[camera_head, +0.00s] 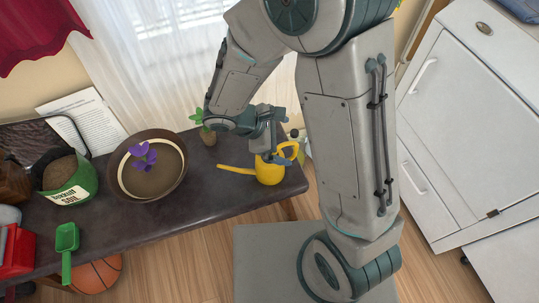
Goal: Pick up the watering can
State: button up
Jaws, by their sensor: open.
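The yellow watering can (269,172) stands upright near the right end of the dark table, its spout pointing left and its handle on the right. My gripper (283,154) is open at the top right of the can, by its handle. One finger overlaps the handle in this view; I cannot tell whether it touches. Part of the can's top and handle is hidden behind the gripper.
The dark table (222,188) also holds a small potted plant (208,136) just behind the can, a brown bowl with a purple flower (149,183), a green soil bag (70,188) and a green scoop (67,239). White cabinets (450,110) stand at right.

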aim_at(259, 164)
jog(key=a+f+n+t, duration=0.4)
jog(key=a+f+n, duration=0.5)
jog(key=a, duration=0.1)
jog(key=shift+y, duration=0.4)
jog(key=x, duration=1.3)
jog(key=shift+s+d+f, duration=0.1)
jog(key=shift+s+f, duration=0.1)
jog(key=shift+s, duration=0.2)
jog(key=c, duration=1.9)
jog(key=shift+r, duration=0.15)
